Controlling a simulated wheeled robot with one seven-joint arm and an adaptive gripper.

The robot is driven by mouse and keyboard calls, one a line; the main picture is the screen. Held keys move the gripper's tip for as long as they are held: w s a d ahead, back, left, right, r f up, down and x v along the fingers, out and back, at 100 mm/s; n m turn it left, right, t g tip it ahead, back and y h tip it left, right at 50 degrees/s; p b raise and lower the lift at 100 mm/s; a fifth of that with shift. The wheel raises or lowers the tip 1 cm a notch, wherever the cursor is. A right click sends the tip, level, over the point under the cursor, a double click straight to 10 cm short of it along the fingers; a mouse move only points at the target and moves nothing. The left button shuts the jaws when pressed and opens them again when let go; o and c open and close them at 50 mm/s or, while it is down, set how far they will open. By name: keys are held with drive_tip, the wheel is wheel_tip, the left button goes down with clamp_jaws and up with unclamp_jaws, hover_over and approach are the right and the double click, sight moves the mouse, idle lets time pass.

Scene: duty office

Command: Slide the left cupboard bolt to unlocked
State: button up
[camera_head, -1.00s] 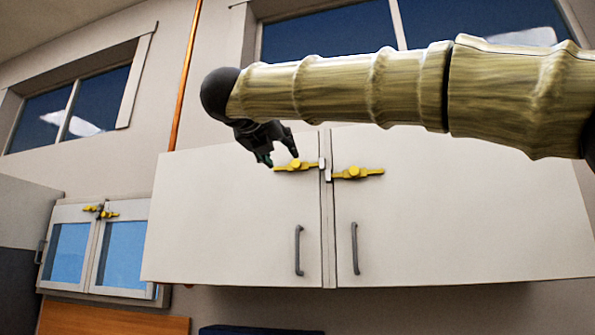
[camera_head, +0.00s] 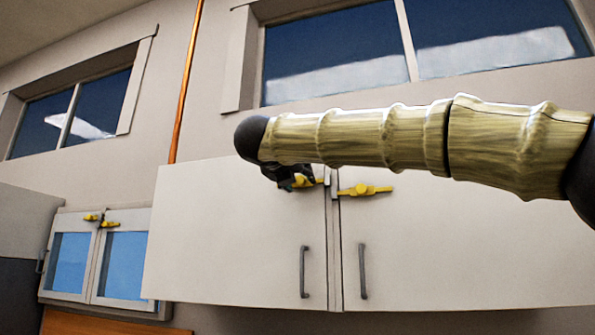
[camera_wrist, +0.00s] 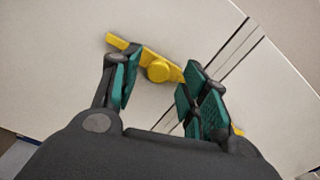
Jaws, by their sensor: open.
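The left cupboard bolt is a yellow slide bolt with a round knob. It sits high on the left white door (camera_head: 235,235), near the seam between the doors. In the head view the left bolt (camera_head: 318,181) is partly hidden by my gripper (camera_head: 292,178). In the wrist view the bolt's knob (camera_wrist: 159,70) lies between and just beyond my two green-padded fingers (camera_wrist: 160,92), which are apart and empty. I cannot tell whether a finger touches it. The right bolt (camera_head: 365,190) is on the right door (camera_head: 460,245).
Dark handles hang low on the left door (camera_head: 304,272) and the right door (camera_head: 362,271). A smaller glass-door cabinet (camera_head: 97,262) with yellow bolts stands to the left. Windows (camera_head: 330,50) are above. The door fronts below the bolts are clear.

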drive_tip(key=shift+w+d+f, duration=0.15)
drive_tip(key=shift+w+d, duration=0.1)
drive_tip(key=shift+w, duration=0.4)
drive_tip(key=shift+s, duration=0.15)
drive_tip(key=shift+s+a, duration=0.1)
drive_tip(key=c, duration=0.3)
clamp_jaws()
